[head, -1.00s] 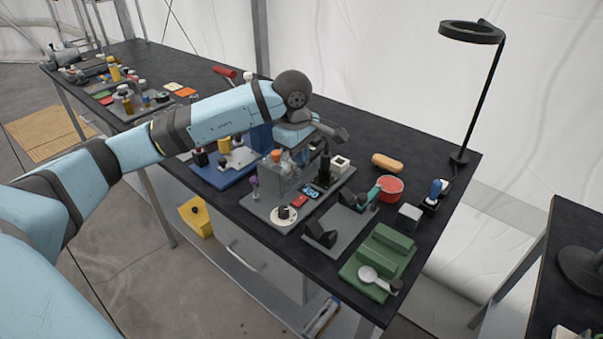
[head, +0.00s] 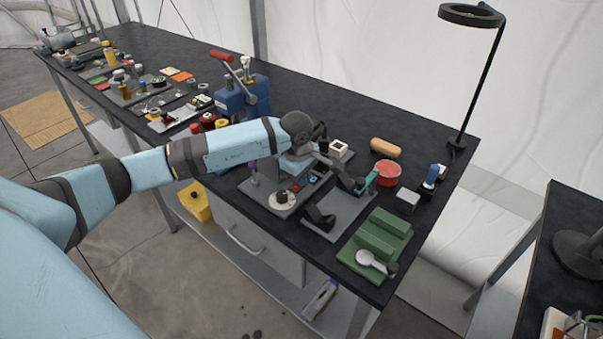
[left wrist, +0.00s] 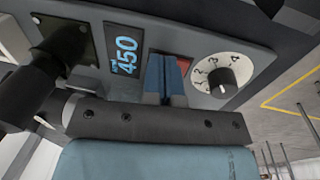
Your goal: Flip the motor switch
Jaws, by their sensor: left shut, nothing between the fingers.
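The red switch (head: 296,188) sits on a grey panel board between a display and a round dial. In the left wrist view the red switch (left wrist: 181,101) shows partly behind my fingers. The display (left wrist: 124,50) reads 450. The white dial (left wrist: 221,79) with a black knob is to the right of the switch; it also shows in the head view (head: 282,198). My left gripper (left wrist: 166,76) is shut and empty, its fingertips right over the switch. I cannot tell whether they touch it. My right gripper is not in view.
A black cylindrical part (left wrist: 62,48) stands close beside the display. A blue machine with a red lever (head: 222,56) stands behind my arm.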

